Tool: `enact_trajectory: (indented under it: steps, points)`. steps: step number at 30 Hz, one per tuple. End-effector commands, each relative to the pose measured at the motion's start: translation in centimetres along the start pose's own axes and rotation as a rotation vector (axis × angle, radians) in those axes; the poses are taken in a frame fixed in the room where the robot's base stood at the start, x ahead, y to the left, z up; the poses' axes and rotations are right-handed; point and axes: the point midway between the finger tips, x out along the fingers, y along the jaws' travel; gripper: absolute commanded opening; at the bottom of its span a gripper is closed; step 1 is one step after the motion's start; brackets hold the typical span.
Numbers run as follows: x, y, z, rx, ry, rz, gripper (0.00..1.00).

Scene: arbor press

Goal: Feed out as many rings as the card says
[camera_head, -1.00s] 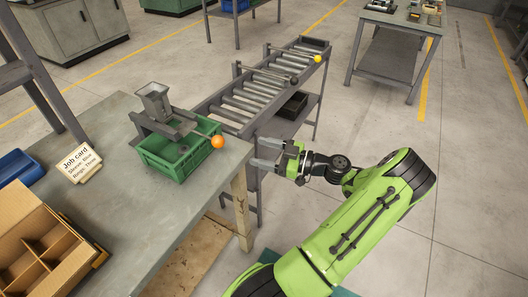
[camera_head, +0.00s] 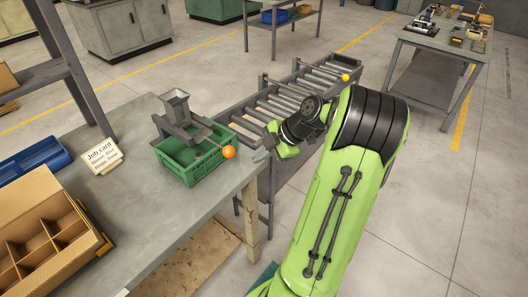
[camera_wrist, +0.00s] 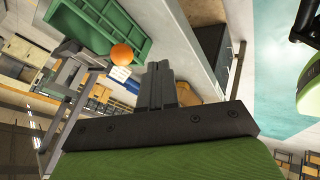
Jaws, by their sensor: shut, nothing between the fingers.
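The job card (camera_head: 103,157) stands on the bench at the left; its small print seems to read "Rings: Three". A grey hopper feeder (camera_head: 175,106) stands at the green crate (camera_head: 186,176). Its lever ends in an orange ball knob (camera_head: 229,152), also seen in the wrist view (camera_wrist: 122,54). I cannot make out any rings in the crate. My gripper (camera_head: 262,154) is shut and empty, just right of the knob and apart from it. Its closed fingers show in the wrist view (camera_wrist: 160,88), with the knob to their upper left.
A cardboard divided box (camera_head: 45,232) and a blue bin (camera_head: 30,161) lie on the bench (camera_head: 150,235). A roller conveyor (camera_head: 290,100) with a yellow-knobbed bar (camera_head: 346,78) runs behind my arm. Another work table (camera_head: 440,45) stands at the back right. Bench space in front of the crate is clear.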

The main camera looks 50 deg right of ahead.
Motion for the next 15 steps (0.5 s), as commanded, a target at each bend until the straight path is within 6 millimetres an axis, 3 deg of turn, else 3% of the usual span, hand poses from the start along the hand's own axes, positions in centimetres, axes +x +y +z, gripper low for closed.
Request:
enact_trajectory:
  steps: [1,8,10,15]
  points:
    - [1.4,-0.2,0.0,0.0,0.004,-0.003,0.0]
    - [6.3,-0.1,0.0,-0.001,0.004,-0.003,0.0]
    - [6.4,1.6,-0.2,-0.003,0.002,0.001,0.0]
    - [7.0,3.5,-0.3,-0.001,0.001,0.002,0.0]
